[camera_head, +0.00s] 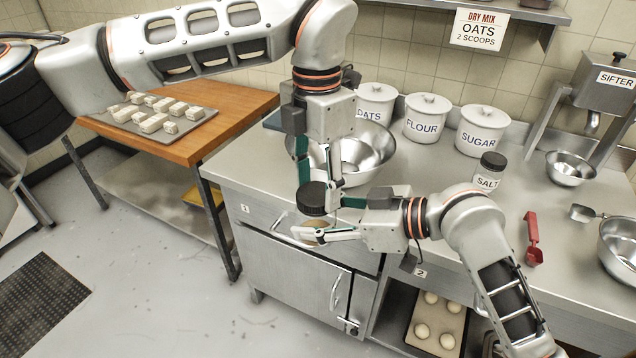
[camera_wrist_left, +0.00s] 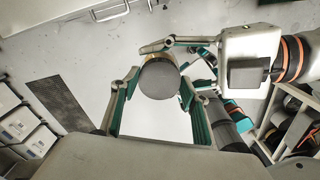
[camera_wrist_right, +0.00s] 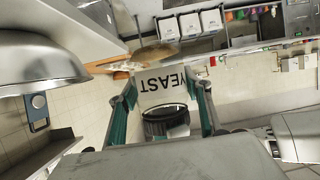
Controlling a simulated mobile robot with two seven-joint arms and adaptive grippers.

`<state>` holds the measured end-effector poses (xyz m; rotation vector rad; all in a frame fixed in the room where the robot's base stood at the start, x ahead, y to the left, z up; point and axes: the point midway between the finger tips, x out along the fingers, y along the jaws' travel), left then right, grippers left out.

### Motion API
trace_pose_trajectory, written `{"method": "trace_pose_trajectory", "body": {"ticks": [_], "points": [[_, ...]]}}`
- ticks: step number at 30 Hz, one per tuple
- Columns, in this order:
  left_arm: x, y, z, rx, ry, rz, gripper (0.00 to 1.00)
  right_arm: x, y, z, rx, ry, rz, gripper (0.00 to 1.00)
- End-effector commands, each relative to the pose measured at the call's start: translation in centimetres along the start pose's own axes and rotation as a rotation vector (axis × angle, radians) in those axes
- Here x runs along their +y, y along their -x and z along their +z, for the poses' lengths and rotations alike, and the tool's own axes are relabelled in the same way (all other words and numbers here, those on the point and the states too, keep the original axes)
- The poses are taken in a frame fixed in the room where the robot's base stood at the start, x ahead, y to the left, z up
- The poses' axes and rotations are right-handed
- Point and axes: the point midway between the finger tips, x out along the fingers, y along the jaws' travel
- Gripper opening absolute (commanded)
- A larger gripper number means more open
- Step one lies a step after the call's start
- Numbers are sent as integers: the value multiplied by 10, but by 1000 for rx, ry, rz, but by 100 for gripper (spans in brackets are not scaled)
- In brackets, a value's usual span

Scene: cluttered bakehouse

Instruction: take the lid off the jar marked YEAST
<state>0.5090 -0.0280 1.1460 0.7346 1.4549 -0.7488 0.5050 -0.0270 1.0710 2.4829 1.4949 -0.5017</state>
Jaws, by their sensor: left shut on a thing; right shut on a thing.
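The jar marked YEAST (camera_wrist_right: 160,86) has a white label, which reads upside down in the right wrist view. My right gripper (camera_head: 318,234) is shut on the jar, holding it in the air in front of the counter's edge. The round black lid (camera_head: 312,198) is just above the jar; it also shows in the left wrist view (camera_wrist_left: 160,80). My left gripper (camera_head: 318,194) points down from above and is shut on the lid. The lid and gripper fingers hide much of the jar in the head view. I cannot tell whether lid and jar still touch.
A steel bowl (camera_head: 365,155) stands on the counter behind the grippers. A wooden table (camera_head: 225,110) with a tray stands at left.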

Motion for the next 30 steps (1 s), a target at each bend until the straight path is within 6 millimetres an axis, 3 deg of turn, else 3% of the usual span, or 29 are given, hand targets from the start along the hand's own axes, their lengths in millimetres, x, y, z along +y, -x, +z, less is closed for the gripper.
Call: {"method": "trace_pose_trajectory", "body": {"ticks": [1, 21, 27, 30], "points": [[6, 1, 4, -16, 80, 12, 19, -8, -1, -4, 9, 7, -19, 0], [7, 1, 0, -23, 1260, -4, 19, -8, -1, -3, 8, 7, -18, 0], [6, 1, -1, -24, 1522, -8, 19, -8, -1, -3, 8, 7, -18, 0], [6, 2, -1, -23, 1570, -9, 19, -8, -1, -3, 8, 7, -18, 0]]}}
